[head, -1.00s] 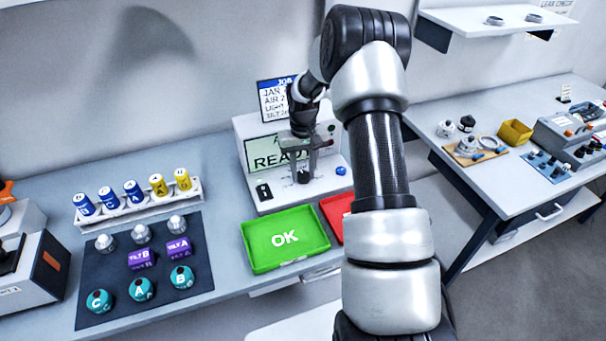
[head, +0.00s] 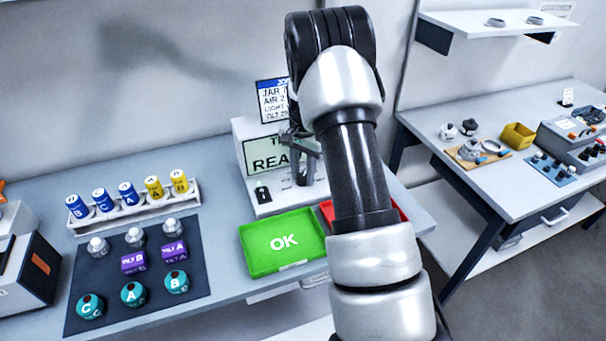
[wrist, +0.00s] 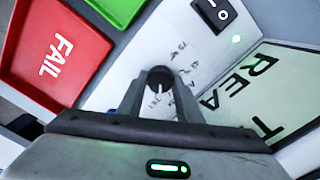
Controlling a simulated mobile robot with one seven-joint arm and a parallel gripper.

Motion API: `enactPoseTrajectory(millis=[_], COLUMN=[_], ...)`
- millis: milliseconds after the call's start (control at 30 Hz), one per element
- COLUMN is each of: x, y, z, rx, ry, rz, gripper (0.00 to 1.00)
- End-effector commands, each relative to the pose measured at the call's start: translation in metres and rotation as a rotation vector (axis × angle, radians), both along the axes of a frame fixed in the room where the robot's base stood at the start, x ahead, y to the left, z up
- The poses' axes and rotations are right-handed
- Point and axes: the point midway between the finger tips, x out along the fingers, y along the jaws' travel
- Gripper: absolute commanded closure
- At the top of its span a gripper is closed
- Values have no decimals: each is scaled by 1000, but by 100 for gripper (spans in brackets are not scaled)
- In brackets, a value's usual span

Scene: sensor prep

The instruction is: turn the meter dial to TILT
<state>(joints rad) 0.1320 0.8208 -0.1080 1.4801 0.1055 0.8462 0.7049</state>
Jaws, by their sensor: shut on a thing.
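The white meter (head: 258,193) stands at the back of the left bench, its pale screen (head: 265,155) partly hidden by my arm. The screen shows READ or part of READY, with a T above. The black dial (wrist: 160,76) is on the meter's face in the wrist view, with small marks around it that I cannot read clearly. My gripper (head: 304,180) is down at the meter's face. In the wrist view my gripper (wrist: 157,92) is shut on the dial, a finger on each side. I cannot tell which mark the dial points at.
A black switch (wrist: 214,14) with a green light beside it is on the meter. The green OK tray (head: 283,242) and red FAIL tray (wrist: 55,55) lie in front. A dark mat (head: 105,265) with jars and blocks and a can rack (head: 137,208) are left.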

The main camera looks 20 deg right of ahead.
Motion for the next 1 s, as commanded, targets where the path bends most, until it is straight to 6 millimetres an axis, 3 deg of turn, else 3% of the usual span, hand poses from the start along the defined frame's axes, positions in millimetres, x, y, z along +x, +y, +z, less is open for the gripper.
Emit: enactPoseTrajectory(millis=[767, 800, 900, 1000], x=[0, 0, 0, 0], y=[0, 0, 0, 0], z=[1, 1, 1, 0], rx=[1, 1, 1, 1], ry=[-1, -1, -1, -1], rz=[-106, -106, -105, -105], gripper=[91, 65, 49, 49])
